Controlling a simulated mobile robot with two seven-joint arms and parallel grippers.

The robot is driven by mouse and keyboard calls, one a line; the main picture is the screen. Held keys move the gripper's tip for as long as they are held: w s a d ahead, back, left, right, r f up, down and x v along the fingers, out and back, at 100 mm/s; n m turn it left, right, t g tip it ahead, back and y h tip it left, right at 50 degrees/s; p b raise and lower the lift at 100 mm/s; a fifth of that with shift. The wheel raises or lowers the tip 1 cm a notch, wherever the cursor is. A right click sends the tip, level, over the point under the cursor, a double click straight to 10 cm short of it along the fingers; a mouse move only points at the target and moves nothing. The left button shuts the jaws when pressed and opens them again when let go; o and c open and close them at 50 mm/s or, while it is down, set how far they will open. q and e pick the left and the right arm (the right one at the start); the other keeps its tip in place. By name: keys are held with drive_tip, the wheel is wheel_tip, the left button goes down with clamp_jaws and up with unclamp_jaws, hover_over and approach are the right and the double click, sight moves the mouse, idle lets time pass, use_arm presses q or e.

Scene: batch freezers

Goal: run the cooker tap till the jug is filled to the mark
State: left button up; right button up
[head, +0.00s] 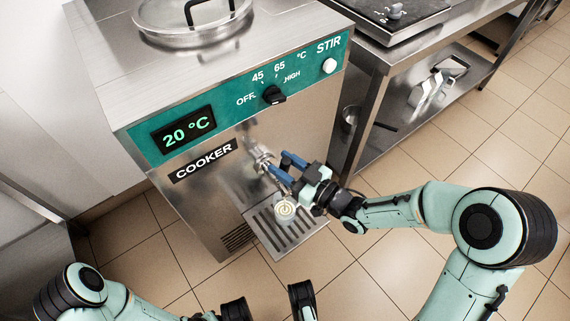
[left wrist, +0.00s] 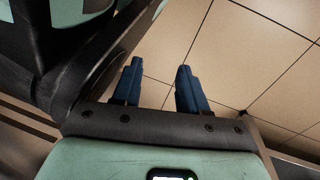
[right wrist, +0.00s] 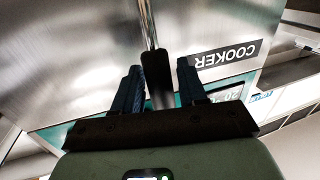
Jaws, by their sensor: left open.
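The cooker (head: 195,190) is a steel cabinet with a green panel reading 20 °C. Its metal tap (head: 262,156) sticks out of the front. A small pale jug (head: 285,209) stands below the tap on the slotted drip tray (head: 298,243); its mark and water level are too small to tell. My right gripper (head: 277,161) is at the tap. In the right wrist view the black tap lever (right wrist: 157,78) lies between its open fingers, with a gap visible at one side. My left gripper (left wrist: 160,65) is open and empty above the floor.
A black knob (head: 273,95) and a white STIR button (head: 329,66) sit on the cooker's panel. A glass lid (head: 190,25) is on its top. A steel table (head: 372,60) with a lower shelf stands at the right. The tiled floor in front is clear.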

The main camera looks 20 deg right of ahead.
clamp_jaws()
drive_tip(key=shift+w+a+r+g+h+p, duration=0.2)
drive_tip(key=shift+w+r+g+h+p, duration=0.15)
drive_tip(key=shift+p, duration=0.8)
drive_tip(key=shift+w+a+m+g+h+p, duration=0.1)
drive_tip(key=shift+w+m+g+h+p, duration=0.3)
drive_tip(key=shift+p, duration=0.55)
drive_tip(key=shift+w+f+g, duration=0.2)
drive_tip(key=shift+w+g, duration=0.05)
drive_tip(key=shift+g, duration=0.1)
use_arm(q)
drive_tip(key=w+d+r+t, duration=0.1)
drive_tip(key=w+d+r, duration=0.1)
drive_tip(key=r, duration=0.5)
drive_tip(key=shift+w+m+t, duration=0.3)
drive_tip(key=shift+w, duration=0.5)
drive_tip(key=shift+d, duration=0.1)
use_arm(e)
drive_tip(key=shift+o, duration=1.8)
unclamp_jaws()
drive_tip(key=shift+s, duration=0.1)
